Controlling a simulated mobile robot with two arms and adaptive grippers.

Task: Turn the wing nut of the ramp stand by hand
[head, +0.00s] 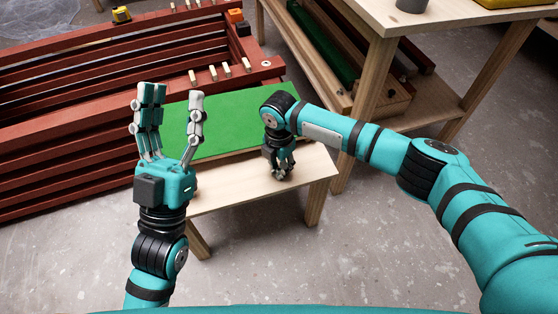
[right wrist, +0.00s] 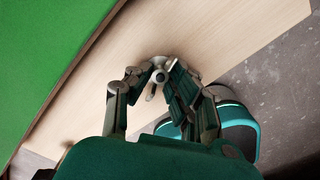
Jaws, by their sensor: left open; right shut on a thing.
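The ramp stand looks like a low pale wooden bench (head: 245,192) with a green sloping board (head: 240,118) on it; the wood (right wrist: 225,38) and the board (right wrist: 40,60) also show in the right wrist view. The wing nut (right wrist: 159,76) is a small metal piece with light wings in the right wrist view, over the bare wood. My right gripper (head: 281,174) points down at the bench top, its fingers (right wrist: 155,80) closed around the wing nut. In the head view the fingers hide the nut. My left gripper (head: 174,96) is raised, open and empty, in front of the board.
Dark red battens (head: 60,120) are stacked on a rack behind the bench at the left, with small wooden pegs on top. A wooden table (head: 440,20) with a lower shelf stands at the back right. The concrete floor (head: 330,260) in front of the bench is clear.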

